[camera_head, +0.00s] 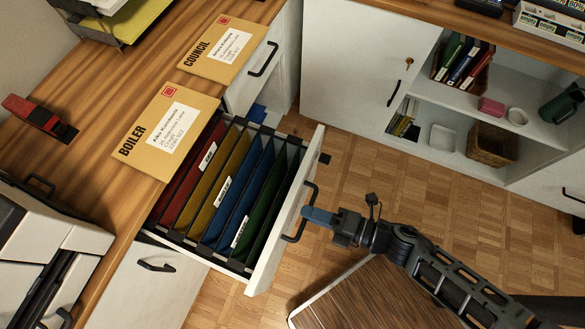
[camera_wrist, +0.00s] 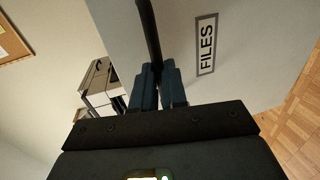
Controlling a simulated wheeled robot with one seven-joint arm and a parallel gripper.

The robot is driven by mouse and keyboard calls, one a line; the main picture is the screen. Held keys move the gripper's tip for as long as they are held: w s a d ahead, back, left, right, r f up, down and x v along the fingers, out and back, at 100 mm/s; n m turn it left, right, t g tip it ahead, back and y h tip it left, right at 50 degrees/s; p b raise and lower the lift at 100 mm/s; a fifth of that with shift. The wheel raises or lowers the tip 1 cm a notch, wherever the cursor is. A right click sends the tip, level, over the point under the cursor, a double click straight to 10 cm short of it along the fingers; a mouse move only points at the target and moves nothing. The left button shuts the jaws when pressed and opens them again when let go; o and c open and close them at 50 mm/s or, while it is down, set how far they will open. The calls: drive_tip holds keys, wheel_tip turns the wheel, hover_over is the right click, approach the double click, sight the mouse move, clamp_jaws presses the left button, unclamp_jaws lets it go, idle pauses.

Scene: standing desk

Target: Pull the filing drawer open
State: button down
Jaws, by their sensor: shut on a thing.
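The filing drawer (camera_head: 282,215) is pulled out from under the wooden desk. Hanging folders in red, yellow, blue and green (camera_head: 263,200) show inside it. Its white front carries a black bar handle (camera_head: 303,222). My gripper (camera_head: 308,215) reaches in from the right and its blue fingers are shut on this handle. In the wrist view the fingers (camera_wrist: 158,88) close around the dark handle (camera_wrist: 149,40), beside a FILES label (camera_wrist: 206,45) on the drawer front.
Envelopes marked BOILER (camera_head: 168,132) and COUNCIL (camera_head: 223,50) lie on the desk (camera_head: 95,85). A red stapler (camera_head: 38,115) and a printer (camera_head: 40,255) are at the left. A dark wooden surface (camera_head: 365,295) lies below my arm. Open shelves (camera_head: 480,100) stand at the upper right. Parquet floor shows between.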

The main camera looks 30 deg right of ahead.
drive_tip(key=f+v, duration=0.1)
drive_tip(key=v, duration=0.6)
drive_tip(key=shift+s+d+f+b, duration=0.25)
drive_tip(key=shift+s+d+b, duration=0.1)
drive_tip(key=shift+b, duration=0.1)
drive_tip(key=c, duration=1.2)
unclamp_jaws()
drive_tip(key=shift+o, duration=0.2)
drive_tip(key=shift+s, duration=0.1)
drive_tip(key=b+v, duration=0.1)
drive_tip(key=v, duration=0.6)
drive_tip(key=shift+s+r, duration=0.15)
drive_tip(key=shift+s, duration=0.05)
drive_tip(key=shift+d, duration=0.1)
